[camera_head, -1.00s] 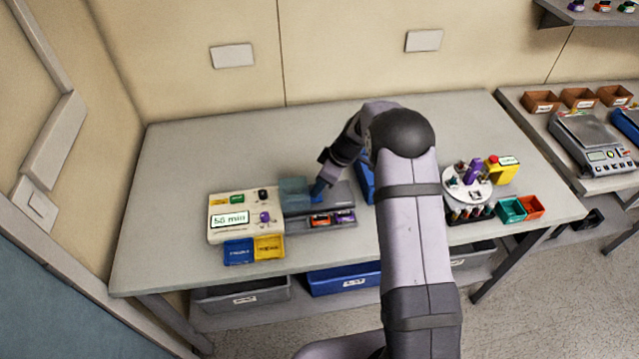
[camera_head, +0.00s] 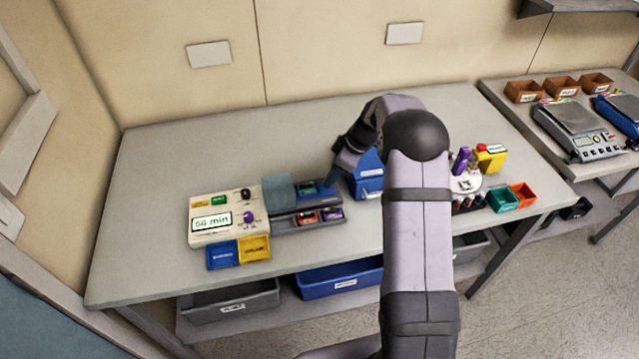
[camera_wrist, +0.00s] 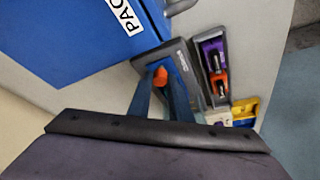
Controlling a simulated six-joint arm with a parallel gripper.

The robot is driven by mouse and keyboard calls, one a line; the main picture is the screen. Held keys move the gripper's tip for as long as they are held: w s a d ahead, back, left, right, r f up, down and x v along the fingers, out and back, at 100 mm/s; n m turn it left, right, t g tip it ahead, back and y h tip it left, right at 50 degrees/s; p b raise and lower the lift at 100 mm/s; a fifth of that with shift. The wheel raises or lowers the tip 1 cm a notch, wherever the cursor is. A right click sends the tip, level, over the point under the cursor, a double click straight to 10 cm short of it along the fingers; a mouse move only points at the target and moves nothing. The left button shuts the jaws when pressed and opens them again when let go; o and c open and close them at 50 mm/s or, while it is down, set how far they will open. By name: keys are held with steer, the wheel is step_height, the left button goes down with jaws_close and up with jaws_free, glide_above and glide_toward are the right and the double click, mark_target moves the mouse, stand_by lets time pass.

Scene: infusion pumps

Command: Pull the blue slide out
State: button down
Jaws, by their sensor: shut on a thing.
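The blue slide (camera_head: 322,194) is a blue-grey bar sticking out to the right from under the translucent teal cover (camera_head: 277,192) of the pump. A teal piece shows in it. My gripper (camera_head: 332,182) is at its right end in the head view. In the wrist view, my gripper (camera_wrist: 160,86) has its two blue fingers close around a small orange piece (camera_wrist: 160,76) on the slide (camera_wrist: 190,90); the exact contact is hard to see. The cream pump (camera_head: 224,204), with a minutes display and purple knob, stands left of the slide.
A grey rack (camera_head: 290,222) with orange and purple pieces lies in front of the slide. A labelled blue box (camera_head: 369,183) stands close right of my gripper. Blue and yellow trays (camera_head: 238,253) sit before the pump. The table behind is clear.

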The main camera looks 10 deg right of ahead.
steer(key=c, duration=1.9)
jaws_free()
steer(key=shift+r, duration=0.1)
steer(key=b+v, duration=0.2)
steer(key=v, duration=0.5)
steer(key=shift+b, duration=0.3)
steer(key=shift+s, duration=0.1)
steer(key=s+a+f+m+h, duration=0.1)
steer(key=s+a+m, duration=0.1)
steer(key=s, duration=0.8)
steer(key=s+a+f+m+g+h, duration=0.1)
steer(key=s+m, duration=0.4)
steer(key=s, duration=0.5)
steer(key=s+a+f+m+g+h, duration=0.1)
steer(key=s+a+m, duration=0.3)
steer(key=s, duration=0.7)
steer(key=shift+f+h, duration=0.3)
steer(key=shift+f, duration=0.2)
